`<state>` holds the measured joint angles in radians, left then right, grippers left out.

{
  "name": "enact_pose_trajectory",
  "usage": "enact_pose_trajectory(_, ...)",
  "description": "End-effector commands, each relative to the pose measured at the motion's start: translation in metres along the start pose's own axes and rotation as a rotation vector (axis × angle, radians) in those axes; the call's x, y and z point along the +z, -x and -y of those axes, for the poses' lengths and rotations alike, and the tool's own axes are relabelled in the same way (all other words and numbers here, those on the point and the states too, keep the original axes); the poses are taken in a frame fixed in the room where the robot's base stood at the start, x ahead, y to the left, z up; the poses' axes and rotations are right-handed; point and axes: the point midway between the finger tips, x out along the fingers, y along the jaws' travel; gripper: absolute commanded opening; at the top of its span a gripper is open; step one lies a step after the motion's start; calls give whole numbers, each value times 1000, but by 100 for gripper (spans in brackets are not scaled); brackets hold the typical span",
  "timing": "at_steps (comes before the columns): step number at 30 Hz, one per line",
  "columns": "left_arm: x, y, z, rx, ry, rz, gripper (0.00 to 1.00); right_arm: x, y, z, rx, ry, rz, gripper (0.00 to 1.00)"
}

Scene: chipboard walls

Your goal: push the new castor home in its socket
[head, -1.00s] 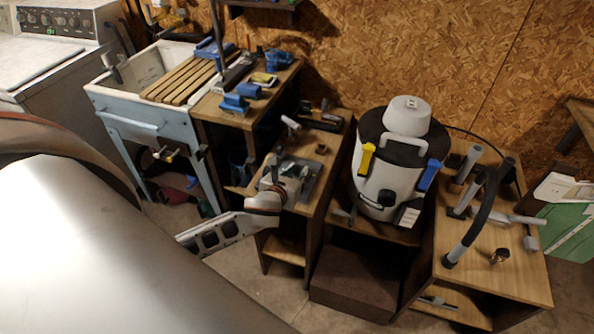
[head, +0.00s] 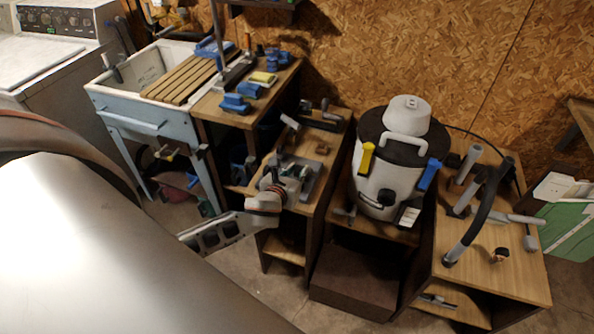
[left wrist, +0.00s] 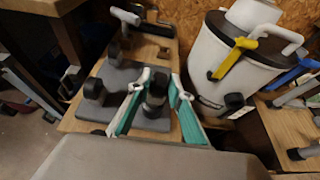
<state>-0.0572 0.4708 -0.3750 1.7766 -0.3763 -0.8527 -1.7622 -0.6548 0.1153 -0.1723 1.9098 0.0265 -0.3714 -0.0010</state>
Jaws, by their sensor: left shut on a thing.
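A grey castor plate (left wrist: 125,85) lies on the narrow wooden bench, and it also shows in the head view (head: 313,178). Two dark castors (left wrist: 94,92) (left wrist: 114,52) stand on its left side and far corner in the left wrist view. My left gripper (left wrist: 155,92), with teal-sided fingers, is shut on another dark castor (left wrist: 156,84) above the plate's near right part. In the head view my left gripper (head: 291,177) is over the plate. The castor's lower end and socket are hidden, so I cannot tell how deep it sits. My right gripper is out of view.
A white drum vacuum (head: 385,185) with yellow and blue latches stands just right of the bench. A wooden table (head: 510,270) with hose parts is farther right.

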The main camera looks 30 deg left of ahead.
Motion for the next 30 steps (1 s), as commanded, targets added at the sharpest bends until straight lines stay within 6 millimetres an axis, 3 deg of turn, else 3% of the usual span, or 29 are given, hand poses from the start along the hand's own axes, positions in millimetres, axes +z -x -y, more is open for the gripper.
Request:
enact_pose_trajectory(23, -16, -7, 0, -1, 0, 1, 0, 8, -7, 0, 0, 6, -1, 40)
enact_pose_trajectory(24, -16, -7, 0, -1, 0, 1, 25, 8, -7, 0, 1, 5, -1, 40)
enact_pose_trajectory(26, -16, -7, 0, -1, 0, 1, 40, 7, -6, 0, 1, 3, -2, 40)
enact_pose_trajectory(30, -16, -7, 0, -1, 0, 0, 40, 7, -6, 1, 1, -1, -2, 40)
